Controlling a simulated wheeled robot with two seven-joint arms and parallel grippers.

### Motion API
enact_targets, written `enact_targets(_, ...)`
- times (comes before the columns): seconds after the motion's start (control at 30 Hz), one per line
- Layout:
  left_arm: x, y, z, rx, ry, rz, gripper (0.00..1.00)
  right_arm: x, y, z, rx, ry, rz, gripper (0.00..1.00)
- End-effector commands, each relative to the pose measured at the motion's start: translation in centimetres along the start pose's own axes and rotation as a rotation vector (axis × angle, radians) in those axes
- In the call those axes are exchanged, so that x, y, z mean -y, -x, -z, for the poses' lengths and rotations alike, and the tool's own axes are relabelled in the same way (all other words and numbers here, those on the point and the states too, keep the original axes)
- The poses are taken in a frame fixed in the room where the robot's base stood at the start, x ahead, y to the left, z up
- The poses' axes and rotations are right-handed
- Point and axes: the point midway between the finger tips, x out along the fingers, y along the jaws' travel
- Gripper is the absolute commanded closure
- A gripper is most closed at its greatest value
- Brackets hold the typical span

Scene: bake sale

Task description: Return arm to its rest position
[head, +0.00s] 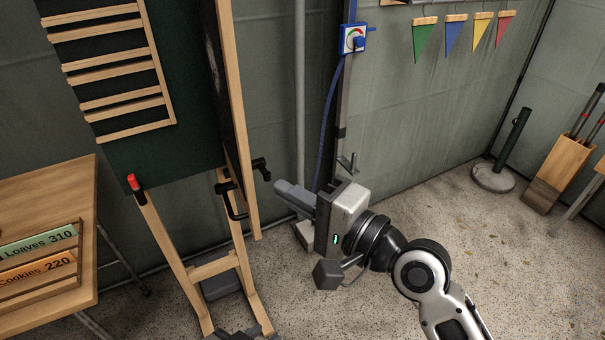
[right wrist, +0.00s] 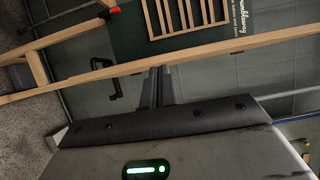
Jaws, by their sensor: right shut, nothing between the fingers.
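My right arm comes in from the lower right of the head view. Its gripper (head: 284,187) is shut and empty, pointing left in front of the easel (head: 236,130). In the right wrist view, its two dark fingers (right wrist: 158,82) lie together with nothing between them, and a wooden easel leg crosses the picture just past their tips. I cannot tell if they touch it.
A black handle (head: 233,200) sticks out from the easel close to the gripper. A blue-and-white box with a knob (head: 353,39) hangs on the post behind. A wooden table (head: 50,187) with price cards is at left. The floor at right is mostly clear.

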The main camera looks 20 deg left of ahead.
Motion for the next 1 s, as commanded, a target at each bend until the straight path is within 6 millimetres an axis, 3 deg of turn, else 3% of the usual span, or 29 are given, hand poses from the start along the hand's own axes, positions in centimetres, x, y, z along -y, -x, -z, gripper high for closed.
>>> enact_targets(0.17, -0.1, -0.1, 0.2, -0.005, 0.009, 0.001, 0.73, -0.6, 0.4, 0.1, -0.018, 0.014, -0.009, 1.0)
enact_targets(0.27, -0.1, -0.1, 0.4, -0.009, 0.009, 0.002, 0.73, -3.1, 1.8, 1.2, -0.097, 0.088, -0.051, 1.0)
enact_targets(0.37, 0.0, -0.2, 0.6, -0.013, 0.008, 0.002, 0.73, -7.9, 5.0, 2.9, -0.226, 0.243, -0.164, 1.0)
enact_targets(0.47, 0.0, -0.2, 0.7, -0.016, 0.007, 0.003, 0.73, -13.6, 9.7, 3.9, -0.336, 0.446, -0.352, 1.0)
enact_targets(0.63, 0.1, -0.2, 0.8, -0.018, 0.005, 0.003, 0.73, -21.5, 18.9, 3.2, -0.369, 0.779, -0.721, 1.0)
enact_targets(0.8, 0.1, -0.2, 0.8, -0.017, 0.001, 0.003, 0.73, -25.5, 25.6, 1.4, -0.281, 1.008, -0.986, 1.0)
enact_targets(0.9, 0.2, -0.2, 0.8, -0.017, 0.0, 0.003, 0.73, -26.4, 27.5, 0.8, -0.237, 1.076, -1.062, 1.0)
enact_targets(1.0, 0.2, -0.2, 0.8, -0.016, -0.001, 0.003, 0.73, -26.6, 28.1, 0.6, -0.224, 1.098, -1.082, 1.0)
